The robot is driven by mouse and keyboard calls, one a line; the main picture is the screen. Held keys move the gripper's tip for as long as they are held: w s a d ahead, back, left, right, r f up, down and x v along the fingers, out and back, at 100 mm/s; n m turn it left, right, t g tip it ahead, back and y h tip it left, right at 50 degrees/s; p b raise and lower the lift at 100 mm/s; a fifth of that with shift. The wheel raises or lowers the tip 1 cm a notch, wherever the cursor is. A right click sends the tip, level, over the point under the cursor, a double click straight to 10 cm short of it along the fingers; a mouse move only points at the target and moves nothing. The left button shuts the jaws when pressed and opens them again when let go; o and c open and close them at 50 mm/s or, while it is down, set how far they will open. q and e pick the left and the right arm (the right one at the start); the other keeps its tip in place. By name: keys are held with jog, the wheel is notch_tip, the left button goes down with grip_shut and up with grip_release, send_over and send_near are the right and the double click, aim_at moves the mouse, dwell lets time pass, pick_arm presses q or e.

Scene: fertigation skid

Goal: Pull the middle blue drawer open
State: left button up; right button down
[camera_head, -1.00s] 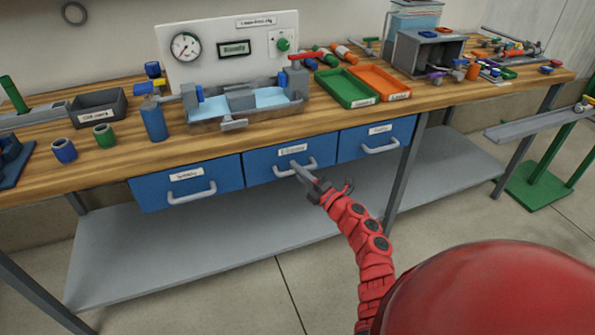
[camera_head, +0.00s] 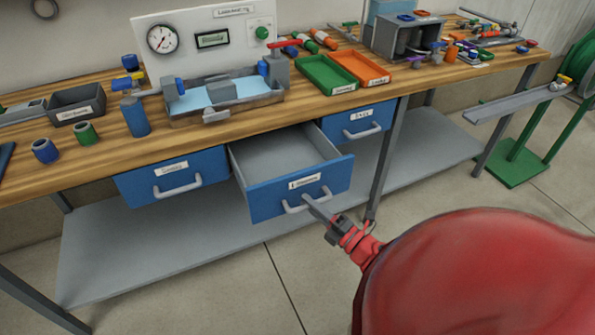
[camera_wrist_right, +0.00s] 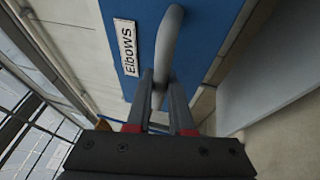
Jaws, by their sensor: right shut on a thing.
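The middle blue drawer (camera_head: 262,196) stands pulled out from under the workbench in the head view, and its grey inside looks empty. Its grey handle (camera_head: 294,208) is on the front face, below a white label. My right gripper (camera_head: 313,204) is shut on the right part of this handle. In the right wrist view the fingers (camera_wrist_right: 158,90) close around the handle bar (camera_wrist_right: 169,45), next to a label reading "Elbows" (camera_wrist_right: 131,48) on the blue front. My left gripper is not in view.
Shut blue drawers flank it on the left (camera_head: 148,185) and right (camera_head: 345,125). A table leg (camera_head: 386,160) stands right of the open drawer. A grey lower shelf (camera_head: 130,255) runs beneath. The wooden bench top (camera_head: 180,150) holds trays, fittings and a gauge panel. Floor in front is clear.

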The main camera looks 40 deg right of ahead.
jog(key=s, duration=0.3)
jog(key=s+a+p, duration=0.1)
jog(key=s, duration=0.1)
jog(key=shift+s+a, duration=0.2)
jog(key=shift+s, duration=0.2)
jog(key=c, duration=0.8)
grip_release()
jog(key=v, duration=1.7)
jog(key=shift+s+p, duration=0.2)
jog(key=shift+p, duration=0.25)
jog(key=shift+d+f, duration=0.1)
